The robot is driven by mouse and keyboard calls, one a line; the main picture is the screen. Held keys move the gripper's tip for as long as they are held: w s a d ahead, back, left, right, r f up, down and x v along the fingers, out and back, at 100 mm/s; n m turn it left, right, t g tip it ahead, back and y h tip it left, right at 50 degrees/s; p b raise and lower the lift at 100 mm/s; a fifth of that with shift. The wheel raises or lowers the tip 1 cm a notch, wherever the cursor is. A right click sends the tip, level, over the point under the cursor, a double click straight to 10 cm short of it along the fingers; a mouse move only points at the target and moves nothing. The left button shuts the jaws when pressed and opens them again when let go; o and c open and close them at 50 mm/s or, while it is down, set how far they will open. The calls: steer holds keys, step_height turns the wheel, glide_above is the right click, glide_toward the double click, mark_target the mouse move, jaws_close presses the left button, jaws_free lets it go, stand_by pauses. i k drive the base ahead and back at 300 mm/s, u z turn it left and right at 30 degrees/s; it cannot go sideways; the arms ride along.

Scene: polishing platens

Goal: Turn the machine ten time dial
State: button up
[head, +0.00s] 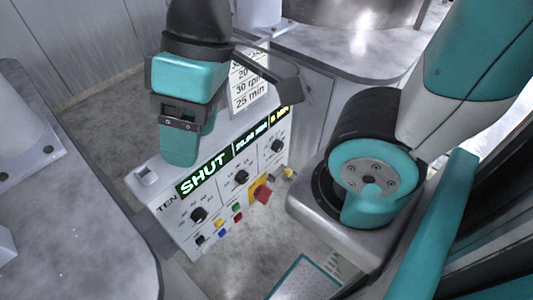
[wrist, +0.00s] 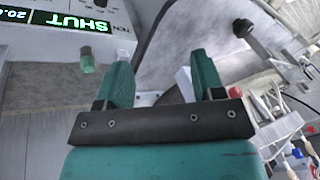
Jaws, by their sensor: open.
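The machine ten control panel (head: 215,235) is in the middle of the head view, marked TEN, with a green SHUT display (head: 205,172). Below its displays is a row of three black dials: a left dial (head: 198,214), a middle dial (head: 241,177) and a right dial (head: 277,146). Their small labels are unreadable, so I cannot tell which is the time dial. My gripper (head: 182,155) hangs above the panel's upper left, apart from the dials. In the wrist view its two teal fingers (wrist: 161,65) are spread and empty. The SHUT display (wrist: 80,22) is upside down there.
A red knob on a yellow base (head: 262,192) and small coloured buttons sit on the panel. A card (head: 250,92) with rpm and minute figures stands behind. Grey worktops (head: 75,235) flank the panel. In the wrist view, a rack of tools (wrist: 290,135) is at right.

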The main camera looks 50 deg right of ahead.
mark_target(278, 145)
steer(key=k, duration=1)
steer(key=u, duration=1.4)
steer(key=i, duration=0.85)
steer(key=z, duration=2.25)
steer(key=k, duration=0.1)
steer(key=z, duration=0.9)
